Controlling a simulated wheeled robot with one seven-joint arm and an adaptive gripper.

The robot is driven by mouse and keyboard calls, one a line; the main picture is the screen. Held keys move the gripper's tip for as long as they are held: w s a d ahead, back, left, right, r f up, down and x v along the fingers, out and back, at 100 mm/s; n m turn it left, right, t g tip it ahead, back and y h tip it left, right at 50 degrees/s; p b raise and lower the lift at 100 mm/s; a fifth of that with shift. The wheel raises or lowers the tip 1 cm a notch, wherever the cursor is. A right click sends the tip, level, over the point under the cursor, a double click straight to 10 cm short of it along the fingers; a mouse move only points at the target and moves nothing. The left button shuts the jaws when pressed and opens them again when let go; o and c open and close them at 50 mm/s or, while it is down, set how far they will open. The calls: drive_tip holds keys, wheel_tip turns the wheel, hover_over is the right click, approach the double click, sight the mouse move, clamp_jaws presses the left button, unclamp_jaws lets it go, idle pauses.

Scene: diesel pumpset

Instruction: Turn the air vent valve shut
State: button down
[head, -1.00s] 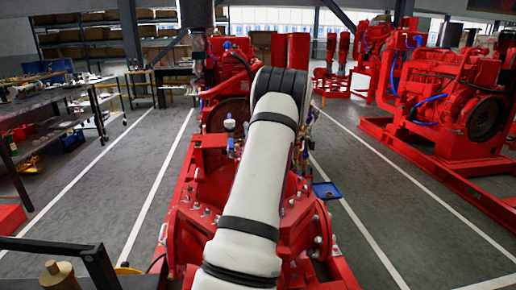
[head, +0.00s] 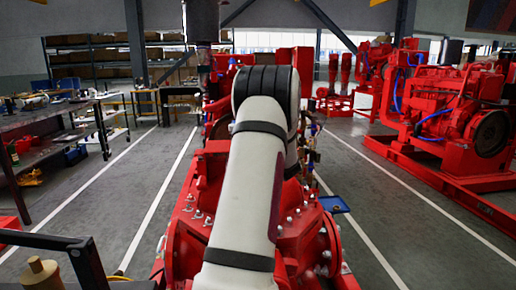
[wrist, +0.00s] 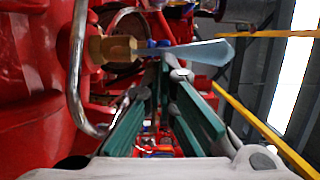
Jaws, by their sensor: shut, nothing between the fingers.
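In the wrist view the air vent valve has a brass hex body (wrist: 112,48) at the upper left, fixed by the red machine. A pale blue flat lever (wrist: 200,51) reaches from it to the right, nearly level in the picture. My gripper (wrist: 163,68) points at the valve. Its green-padded fingers converge and are shut with nothing held, and their tips lie just below the lever's inner end. I cannot tell whether they touch it. In the head view my arm hides the gripper and the valve's lever.
A bent metal pipe (wrist: 76,75) runs close to the left of my fingers. A yellow rail (wrist: 262,124) crosses at the right. Red pump machinery (head: 300,235) surrounds my arm in the head view, with a blue tray (head: 333,204) beside it.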

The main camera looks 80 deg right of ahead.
drive_tip(key=shift+w+a+f+b, duration=0.1)
drive_tip(key=shift+w+b, duration=0.1)
drive_tip(key=shift+b, duration=0.55)
drive_tip(key=b, duration=0.3)
drive_tip(key=shift+w+a, duration=0.2)
drive_tip(key=shift+w, duration=0.05)
drive_tip(key=shift+b, duration=0.5)
drive_tip(key=shift+w+a+b, duration=0.2)
drive_tip(key=shift+w+b, duration=0.05)
drive_tip(key=shift+b, duration=0.65)
drive_tip(key=shift+s, duration=0.1)
drive_tip(key=shift+s, duration=0.25)
drive_tip(key=s+b, duration=0.2)
drive_tip(key=s, duration=0.1)
drive_tip(key=shift+s+a, duration=0.25)
drive_tip(key=shift+a, duration=0.15)
drive_tip(key=s+a, duration=0.1)
drive_tip(key=a, duration=0.8)
drive_tip(key=shift+s+a+p, duration=0.15)
drive_tip(key=shift+a+p, duration=0.1)
drive_tip(key=shift+p, duration=0.2)
